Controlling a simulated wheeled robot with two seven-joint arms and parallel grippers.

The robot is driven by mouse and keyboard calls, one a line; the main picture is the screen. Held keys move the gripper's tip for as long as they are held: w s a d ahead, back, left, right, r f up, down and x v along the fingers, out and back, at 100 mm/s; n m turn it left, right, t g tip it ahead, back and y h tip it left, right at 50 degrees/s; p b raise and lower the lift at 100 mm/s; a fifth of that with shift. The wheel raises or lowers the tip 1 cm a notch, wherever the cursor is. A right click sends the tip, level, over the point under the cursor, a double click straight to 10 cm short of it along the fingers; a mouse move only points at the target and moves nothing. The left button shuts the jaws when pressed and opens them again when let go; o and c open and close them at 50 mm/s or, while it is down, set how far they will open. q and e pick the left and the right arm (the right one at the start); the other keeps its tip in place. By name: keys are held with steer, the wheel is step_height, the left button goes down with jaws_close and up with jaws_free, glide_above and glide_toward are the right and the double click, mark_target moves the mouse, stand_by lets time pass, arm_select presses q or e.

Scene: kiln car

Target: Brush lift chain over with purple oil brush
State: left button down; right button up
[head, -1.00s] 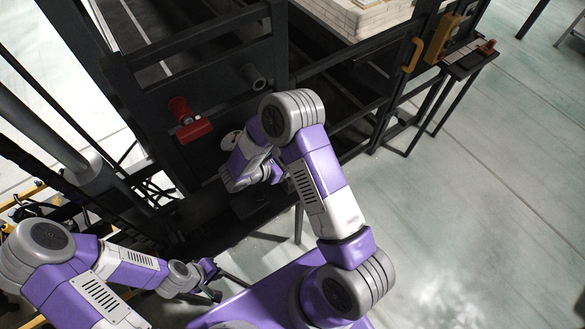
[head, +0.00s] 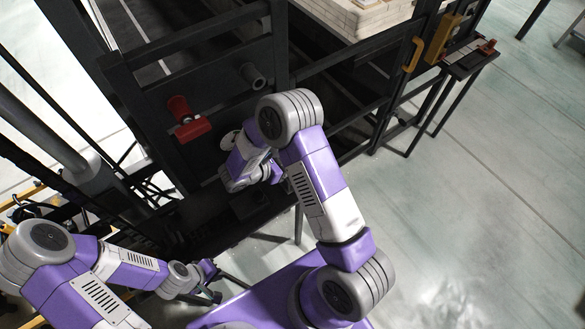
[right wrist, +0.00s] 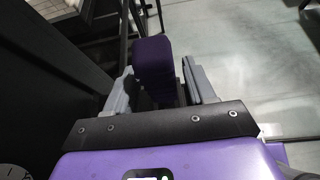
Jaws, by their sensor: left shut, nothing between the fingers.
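The purple oil brush (right wrist: 153,58) shows in the right wrist view as a purple block between the two grey fingers of my right gripper (right wrist: 160,88). The gripper appears shut on its dark lower part. In the head view my right forearm reaches to the dark frame, and its gripper and the brush are hidden behind the arm. My left gripper (head: 212,284) is shut and empty, low on the left, apart from the frame. I cannot make out the lift chain clearly; dark uprights and thin rods stand at the left of the frame.
The dark kiln car frame (head: 215,60) fills the upper middle. A red fitting (head: 193,130) and a grey cylinder (head: 253,77) stick out from it. Pale blocks (head: 350,18) lie on top. A yellow handle (head: 413,54) is on the right. The floor at right is clear.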

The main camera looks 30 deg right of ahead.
jaws_close()
steer(key=shift+r, duration=0.15)
steer(key=shift+r+p, duration=0.65)
steer(key=shift+r, duration=0.25)
steer(key=shift+r+p, duration=1.65)
steer(key=shift+r, duration=1)
